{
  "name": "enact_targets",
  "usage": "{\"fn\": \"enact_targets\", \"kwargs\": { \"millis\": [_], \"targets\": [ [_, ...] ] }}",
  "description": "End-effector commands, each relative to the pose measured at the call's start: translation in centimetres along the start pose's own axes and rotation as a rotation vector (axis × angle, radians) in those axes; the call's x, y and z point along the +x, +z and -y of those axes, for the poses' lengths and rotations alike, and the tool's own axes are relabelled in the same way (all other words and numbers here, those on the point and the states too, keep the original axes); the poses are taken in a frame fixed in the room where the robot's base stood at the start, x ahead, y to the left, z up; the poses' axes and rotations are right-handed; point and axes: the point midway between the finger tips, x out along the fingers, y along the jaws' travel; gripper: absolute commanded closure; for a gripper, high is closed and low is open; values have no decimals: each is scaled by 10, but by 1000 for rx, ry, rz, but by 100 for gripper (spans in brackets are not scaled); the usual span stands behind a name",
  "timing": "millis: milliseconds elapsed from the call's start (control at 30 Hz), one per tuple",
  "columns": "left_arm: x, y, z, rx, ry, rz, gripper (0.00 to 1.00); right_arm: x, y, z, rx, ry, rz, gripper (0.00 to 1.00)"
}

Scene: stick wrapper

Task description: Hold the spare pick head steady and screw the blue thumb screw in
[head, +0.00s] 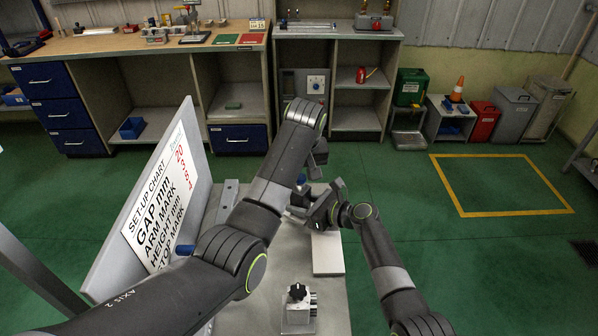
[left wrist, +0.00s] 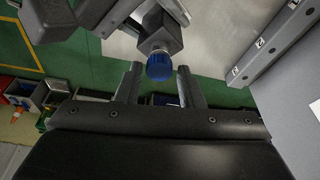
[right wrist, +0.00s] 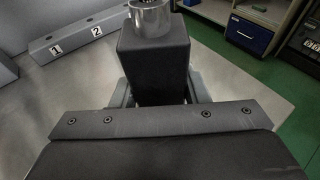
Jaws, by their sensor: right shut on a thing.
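The spare pick head is a dark block (right wrist: 155,65) with a metal collar on its far end. My right gripper (right wrist: 158,96) is shut on it above the grey bench, and in the head view this gripper (head: 322,212) is below my left one. The blue thumb screw (left wrist: 160,67) sits at the block's near end in the left wrist view; how deep it sits cannot be told. My left gripper (left wrist: 159,80) is open, its fingers on either side of the line to the screw and apart from it. In the head view my left arm partly hides the gripper tips.
A numbered rail (right wrist: 80,40) lies on the bench, with a tilted set-up chart board (head: 160,195) on its left. A pale plate (head: 327,254) and a small black-knobbed fixture (head: 298,307) are nearer. Shelves and green floor lie beyond.

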Motion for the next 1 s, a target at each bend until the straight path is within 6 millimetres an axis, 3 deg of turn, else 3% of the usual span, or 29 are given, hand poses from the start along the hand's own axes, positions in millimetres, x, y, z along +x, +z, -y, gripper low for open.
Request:
{"fn": "enact_targets", "kwargs": {
  "millis": [33, 267, 467, 1000],
  "targets": [
    [0, 0, 0, 0, 1, 0, 72, 0, -2, 0, 0, 0, -4, 72],
    [0, 0, 0, 1, 0, 1, 100, 0, -2, 0, 0, 0, -4, 72],
    [1, 1, 1, 114, 33, 1, 100, 0, -2, 0, 0, 0, -4, 72],
    [1, 0, 2, 713, 199, 1, 100, 0, -2, 0, 1, -1, -4, 72]
  ]
}}
